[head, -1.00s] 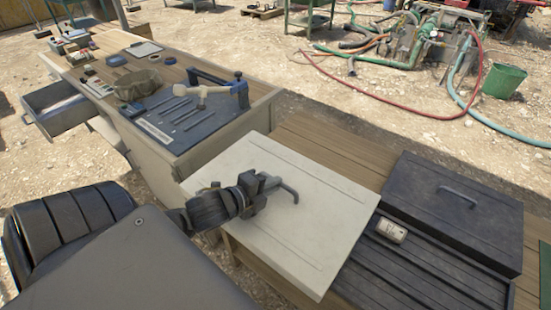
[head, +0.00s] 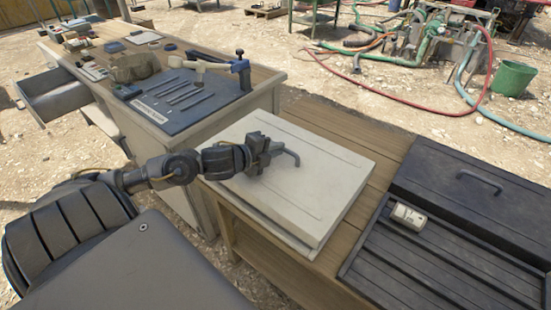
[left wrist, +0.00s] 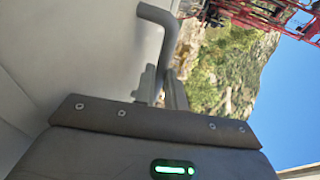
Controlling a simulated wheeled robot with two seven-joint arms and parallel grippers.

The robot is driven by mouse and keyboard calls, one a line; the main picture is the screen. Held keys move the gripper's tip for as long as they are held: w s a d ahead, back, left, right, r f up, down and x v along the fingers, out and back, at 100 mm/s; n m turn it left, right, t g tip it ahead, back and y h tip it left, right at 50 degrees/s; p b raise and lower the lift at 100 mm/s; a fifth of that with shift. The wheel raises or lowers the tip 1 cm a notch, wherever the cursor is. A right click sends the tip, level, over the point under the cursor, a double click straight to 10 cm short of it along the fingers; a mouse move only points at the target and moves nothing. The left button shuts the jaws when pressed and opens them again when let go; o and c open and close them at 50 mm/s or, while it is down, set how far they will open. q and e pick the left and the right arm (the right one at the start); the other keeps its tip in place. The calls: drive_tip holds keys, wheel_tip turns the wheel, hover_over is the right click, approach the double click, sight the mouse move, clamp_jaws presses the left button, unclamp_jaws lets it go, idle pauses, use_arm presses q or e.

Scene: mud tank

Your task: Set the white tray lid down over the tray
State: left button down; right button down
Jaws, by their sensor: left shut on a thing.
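The white tray lid (head: 316,178) lies roughly level above the wooden bench in the head view, with a grey bent handle (head: 291,157) on its top. My left gripper (head: 266,154) is shut on this handle. A pale tray wall (head: 272,228) shows as a thin band under the lid's near edge; the rest of the tray is hidden. I cannot tell whether the lid touches the tray all around. In the left wrist view the handle (left wrist: 154,50) rises beside the pale lid surface (left wrist: 80,50). My right gripper is not in view.
To the right, a dark ribbed case (head: 430,265) holds a small whitish device (head: 409,216), with a black handled lid (head: 480,195) behind. A tool desk (head: 265,95) stands at the back left. Bare bench planks (head: 375,140) lie between lid and case.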

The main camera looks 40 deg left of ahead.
sight(276, 159)
use_arm(q)
drive_tip(key=shift+w+a+f, duration=0.2)
drive_tip(key=shift+w+f, duration=0.1)
drive_tip(key=shift+f, duration=0.05)
wheel_tip(276, 159, down, 4)
drive_tip(key=shift+w+a+r, duration=0.1)
drive_tip(key=shift+w+r, duration=0.05)
drive_tip(key=shift+r, duration=0.1)
drive_tip(key=shift+f+b, duration=0.25)
drive_tip(key=shift+b, duration=0.2)
drive_tip(key=c, duration=1.9)
unclamp_jaws()
drive_tip(key=shift+f, duration=0.15)
drive_tip(key=o, duration=0.4)
drive_tip(key=shift+o, duration=0.2)
